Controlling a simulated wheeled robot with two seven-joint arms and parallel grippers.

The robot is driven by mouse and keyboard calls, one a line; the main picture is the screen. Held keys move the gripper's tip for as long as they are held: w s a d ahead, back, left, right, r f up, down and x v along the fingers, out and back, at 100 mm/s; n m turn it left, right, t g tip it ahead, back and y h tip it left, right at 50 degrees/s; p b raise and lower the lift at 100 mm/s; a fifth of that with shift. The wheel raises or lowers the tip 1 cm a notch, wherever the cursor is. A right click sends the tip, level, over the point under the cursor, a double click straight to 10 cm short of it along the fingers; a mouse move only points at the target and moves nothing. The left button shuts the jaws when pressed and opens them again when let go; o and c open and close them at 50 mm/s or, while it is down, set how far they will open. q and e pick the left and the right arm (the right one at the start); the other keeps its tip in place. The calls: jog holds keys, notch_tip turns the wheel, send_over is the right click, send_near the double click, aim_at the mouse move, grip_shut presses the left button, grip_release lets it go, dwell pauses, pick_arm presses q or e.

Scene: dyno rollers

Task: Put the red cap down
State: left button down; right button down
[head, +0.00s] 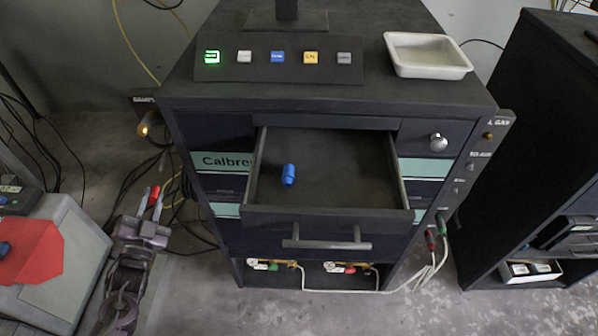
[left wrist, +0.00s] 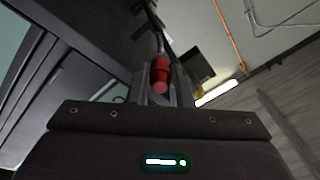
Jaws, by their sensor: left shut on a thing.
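The red cap (head: 154,194) is held between the fingers of my left gripper (head: 152,200), to the left of the dark cabinet in the head view. In the left wrist view the red cap (left wrist: 161,75) sits between the two fingers (left wrist: 160,84), its round end facing the camera. My left gripper is shut on it, in the air beside the cabinet's left side. A blue cap (head: 289,175) lies in the open drawer (head: 340,180). My right gripper does not show.
A white tray (head: 428,55) stands on the cabinet top beside a panel of buttons (head: 278,58). Cables hang near the cabinet's left side. A grey machine with a red patch (head: 30,252) stands at the lower left. The drawer has free room.

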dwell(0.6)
pick_arm(q)
jog(key=s+d+r, duration=0.4)
jog(key=s+d, duration=0.2)
jog(key=s, duration=0.1)
jog(key=s+d+r+n+y, duration=0.1)
jog(key=s+d+r, duration=0.3)
jog(key=s+d, duration=0.3)
jog(key=shift+d+r, duration=0.25)
jog(key=shift+d, duration=0.05)
